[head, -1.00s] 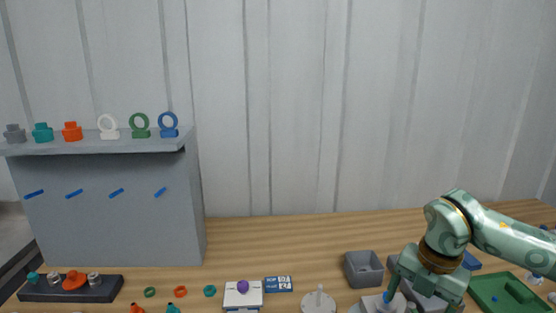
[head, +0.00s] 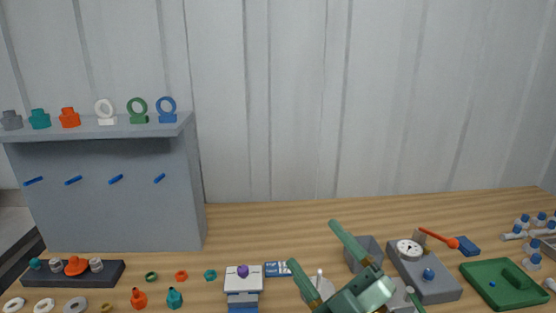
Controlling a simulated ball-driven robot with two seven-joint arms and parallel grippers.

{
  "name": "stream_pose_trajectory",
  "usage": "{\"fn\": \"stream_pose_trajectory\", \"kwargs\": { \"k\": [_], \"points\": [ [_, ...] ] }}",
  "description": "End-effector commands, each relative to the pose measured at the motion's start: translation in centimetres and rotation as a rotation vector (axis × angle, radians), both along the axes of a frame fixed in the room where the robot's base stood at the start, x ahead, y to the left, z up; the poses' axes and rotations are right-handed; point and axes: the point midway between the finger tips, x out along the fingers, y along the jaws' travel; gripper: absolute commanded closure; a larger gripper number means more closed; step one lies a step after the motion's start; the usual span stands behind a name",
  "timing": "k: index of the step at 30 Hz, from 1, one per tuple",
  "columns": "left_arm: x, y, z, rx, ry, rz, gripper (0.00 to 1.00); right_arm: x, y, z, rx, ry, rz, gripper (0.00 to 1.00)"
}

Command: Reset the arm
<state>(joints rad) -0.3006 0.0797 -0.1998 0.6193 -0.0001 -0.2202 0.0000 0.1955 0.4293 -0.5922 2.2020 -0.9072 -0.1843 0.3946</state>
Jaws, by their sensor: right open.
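My right gripper (head: 312,243) is green and sits at the lower middle right of the head view. Its two fingers are spread apart and point up and to the left, with nothing held between them. Behind it, partly covered, are a pale round stand with a peg (head: 319,277) and an open grey bin (head: 371,247). I cannot tell whether the gripper touches either of them. My left gripper is not in view.
Right of the gripper stand a grey device (head: 432,288) with a dial and red-tipped lever, and a green tray (head: 484,294). Left are a white-topped block with a purple knob (head: 243,283), small coloured parts, a dark rack (head: 60,279) and a grey shelf (head: 90,215). The back table is clear.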

Motion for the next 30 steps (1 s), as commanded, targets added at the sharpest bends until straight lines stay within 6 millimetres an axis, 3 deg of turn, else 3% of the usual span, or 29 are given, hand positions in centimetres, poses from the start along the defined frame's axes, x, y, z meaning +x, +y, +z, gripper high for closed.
{"fn": "stream_pose_trajectory", "kwargs": {
  "k": [3,6,12,20,26,30],
  "points": [
    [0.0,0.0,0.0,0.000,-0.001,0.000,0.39,0.6,-8.3,-6.3,0.093,0.315,-0.404,0.21],
    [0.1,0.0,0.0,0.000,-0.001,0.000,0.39,-1.5,-13.6,-12.3,0.062,0.575,-0.642,0.21],
    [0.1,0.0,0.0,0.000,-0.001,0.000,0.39,-8.2,-19.4,-20.4,-0.070,0.965,-0.883,0.21],
    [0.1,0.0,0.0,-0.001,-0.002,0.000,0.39,-17.6,-23.2,-26.1,-0.270,1.347,-1.008,0.21],
    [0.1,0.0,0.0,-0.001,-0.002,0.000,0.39,-17.4,-21.6,-34.5,-0.270,1.459,-0.933,0.21],
    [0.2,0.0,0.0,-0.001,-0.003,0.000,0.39,-18.3,-20.3,-41.3,-0.244,1.546,-0.876,0.21]
  ]
}}
